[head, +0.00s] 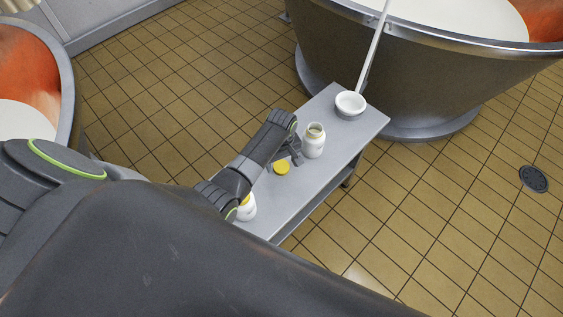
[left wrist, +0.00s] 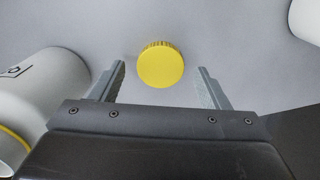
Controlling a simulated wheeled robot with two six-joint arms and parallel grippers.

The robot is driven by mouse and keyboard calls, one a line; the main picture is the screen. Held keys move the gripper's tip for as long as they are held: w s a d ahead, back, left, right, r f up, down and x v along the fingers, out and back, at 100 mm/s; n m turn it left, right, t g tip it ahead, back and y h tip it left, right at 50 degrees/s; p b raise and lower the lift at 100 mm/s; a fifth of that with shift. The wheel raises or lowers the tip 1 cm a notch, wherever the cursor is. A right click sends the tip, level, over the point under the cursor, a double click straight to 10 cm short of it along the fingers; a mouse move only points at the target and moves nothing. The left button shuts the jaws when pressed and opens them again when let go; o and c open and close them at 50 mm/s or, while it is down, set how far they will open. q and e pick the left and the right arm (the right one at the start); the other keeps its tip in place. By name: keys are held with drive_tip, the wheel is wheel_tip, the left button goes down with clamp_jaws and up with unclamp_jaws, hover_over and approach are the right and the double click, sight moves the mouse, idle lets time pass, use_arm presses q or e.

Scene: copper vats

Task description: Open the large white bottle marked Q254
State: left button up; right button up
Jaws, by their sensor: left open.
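A white bottle (head: 314,141) stands upright on a small grey table, its mouth open with no cap on it. In the left wrist view a white bottle (left wrist: 52,92), most likely this one, is cut off at the left with part of a black mark. The full marking cannot be read. A loose yellow cap (head: 282,167) lies on the table beside the bottle; it also shows in the left wrist view (left wrist: 160,66). My left gripper (head: 289,158) is open and empty above the table, close to the cap and bottle. My right gripper is not in view.
A white bottle with a yellow cap (head: 246,209) stands at the table's near end, partly hidden by my arm. A white bowl-shaped ladle (head: 350,103) rests at the far end of the grey table (head: 330,169). Large metal vats (head: 375,75) stand behind and at left.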

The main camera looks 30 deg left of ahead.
sight(282, 166)
use_arm(q)
wheel_tip(282, 166, up, 11)
drive_tip(key=p, duration=0.1)
drive_tip(key=shift+p, duration=0.4)
